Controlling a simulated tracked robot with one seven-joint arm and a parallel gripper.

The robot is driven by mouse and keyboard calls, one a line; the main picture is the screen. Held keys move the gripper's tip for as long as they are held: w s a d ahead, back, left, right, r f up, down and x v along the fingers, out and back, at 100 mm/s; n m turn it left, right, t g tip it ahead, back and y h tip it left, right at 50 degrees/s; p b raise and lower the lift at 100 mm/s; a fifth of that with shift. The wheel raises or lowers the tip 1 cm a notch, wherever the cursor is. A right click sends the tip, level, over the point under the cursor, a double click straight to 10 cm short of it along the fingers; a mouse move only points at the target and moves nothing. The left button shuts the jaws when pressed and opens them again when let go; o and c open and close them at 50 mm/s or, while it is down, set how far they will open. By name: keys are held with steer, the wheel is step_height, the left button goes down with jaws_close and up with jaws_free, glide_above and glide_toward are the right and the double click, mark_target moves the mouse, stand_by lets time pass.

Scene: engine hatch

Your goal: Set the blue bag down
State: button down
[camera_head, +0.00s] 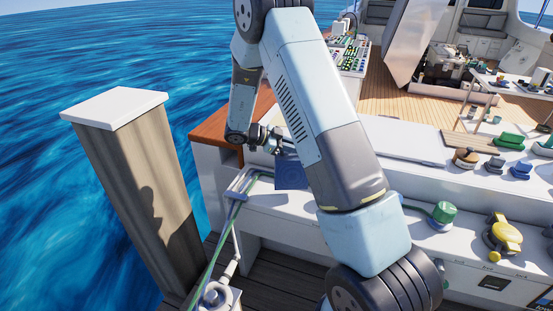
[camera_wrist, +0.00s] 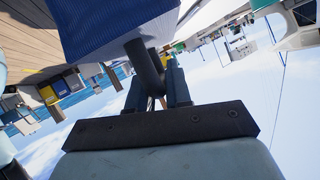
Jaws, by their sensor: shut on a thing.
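The blue bag (camera_head: 291,174) shows in the head view just below my gripper (camera_head: 280,147), at the white ledge (camera_head: 390,184). My arm hides part of its right side. I cannot tell whether its bottom touches the ledge. In the wrist view the blue bag (camera_wrist: 105,22) fills the upper left, close to the fingertips. My gripper (camera_wrist: 158,78) is shut on a dark bar-like part at the bag, which looks like its handle. The wrist view is turned over, with sky at the bottom.
A wooden post with a white cap (camera_head: 115,108) stands at the left, by open water. A green hose (camera_head: 213,238) runs left of the bag. Green, yellow (camera_head: 503,237), brown and blue fittings sit along the ledge at the right. A control panel (camera_head: 350,52) stands behind.

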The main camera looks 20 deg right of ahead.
mark_target(288, 156)
steer(key=shift+w+a+f, duration=0.2)
steer(key=shift+w+f, duration=0.1)
steer(key=shift+f, duration=0.2)
steer(key=shift+w+a+f, duration=0.2)
steer(key=shift+w+f, duration=0.1)
steer(key=shift+f, duration=0.15)
steer(key=shift+w+a+f, duration=0.1)
steer(key=shift+w+f, duration=0.05)
steer(key=shift+f, duration=0.2)
step_height(288, 156, down, 2)
steer(key=shift+f, duration=0.25)
steer(key=c, duration=1.1)
jaws_free()
steer(key=shift+o, duration=0.2)
